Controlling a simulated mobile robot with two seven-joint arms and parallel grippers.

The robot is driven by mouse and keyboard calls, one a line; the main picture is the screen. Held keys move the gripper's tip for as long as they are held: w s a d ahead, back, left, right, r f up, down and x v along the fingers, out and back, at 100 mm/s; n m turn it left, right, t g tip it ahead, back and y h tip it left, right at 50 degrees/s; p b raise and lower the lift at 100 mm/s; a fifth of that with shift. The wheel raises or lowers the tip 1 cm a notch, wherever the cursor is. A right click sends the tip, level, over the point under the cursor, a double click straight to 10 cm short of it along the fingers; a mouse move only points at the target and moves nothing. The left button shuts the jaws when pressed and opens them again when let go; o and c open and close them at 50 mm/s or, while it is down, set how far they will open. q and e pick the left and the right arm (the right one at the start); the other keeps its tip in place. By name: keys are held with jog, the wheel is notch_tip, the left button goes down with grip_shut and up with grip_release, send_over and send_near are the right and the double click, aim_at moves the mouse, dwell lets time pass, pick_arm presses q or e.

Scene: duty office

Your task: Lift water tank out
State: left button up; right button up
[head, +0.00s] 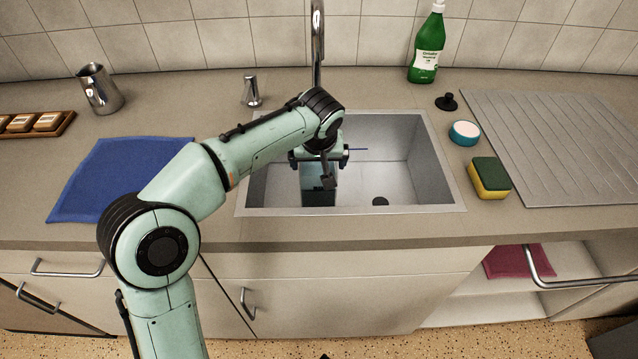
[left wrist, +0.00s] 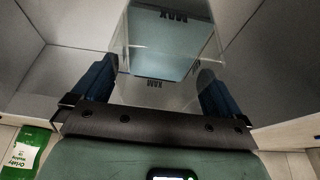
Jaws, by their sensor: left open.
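The water tank (head: 319,187) stands in the left part of the steel sink (head: 453,190). It is a clear box with bluish water in it, and my left arm partly covers it in the head view. In the left wrist view the tank (left wrist: 165,50) shows clear walls and dark MAX marks. My left gripper (head: 320,157) is over the tank. In the left wrist view its blue fingers (left wrist: 157,72) are open, one on each side of the tank; I cannot tell whether they touch it. My right gripper is not in view.
The tap (head: 317,45) rises behind the sink. A soap pump (head: 251,92), green bottle (head: 427,45), round tub (head: 464,133) and sponge (head: 490,178) stand around it. The ribbed drainer (head: 560,140) is at right. A blue cloth (head: 110,180) and steel jug (head: 99,90) are at left.

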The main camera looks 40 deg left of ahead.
pick_arm(q)
jog(key=shift+f, duration=0.15)
dwell(0.5)
jog(key=c, duration=1.7)
jog(key=shift+r, duration=0.3)
